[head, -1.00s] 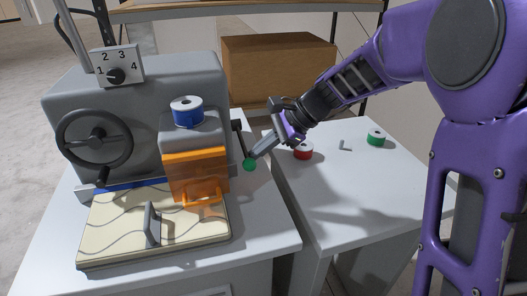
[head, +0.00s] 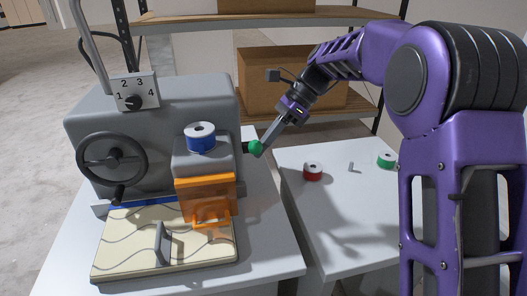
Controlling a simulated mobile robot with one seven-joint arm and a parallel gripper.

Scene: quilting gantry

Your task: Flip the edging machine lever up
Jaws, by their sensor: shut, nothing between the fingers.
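The grey edging machine (head: 90,120) stands on a white table at the left. Its lever shows as a green ball knob (head: 255,148) at the machine's right side, with a short dark part of the arm beside it. The lever seems to point toward the camera or level, with most of its arm foreshortened. My gripper (head: 266,146) is shut and empty. Its fingertips are at the right side of the green knob, touching it or very close.
The machine carries a blue spool (head: 200,138), an orange guard (head: 207,200), a handwheel (head: 112,160) and a numbered dial (head: 135,101). A red spool (head: 313,171), a small grey piece (head: 354,167) and a green spool (head: 386,160) lie on the right table (head: 340,215). A cardboard box (head: 275,80) sits on the shelf behind.

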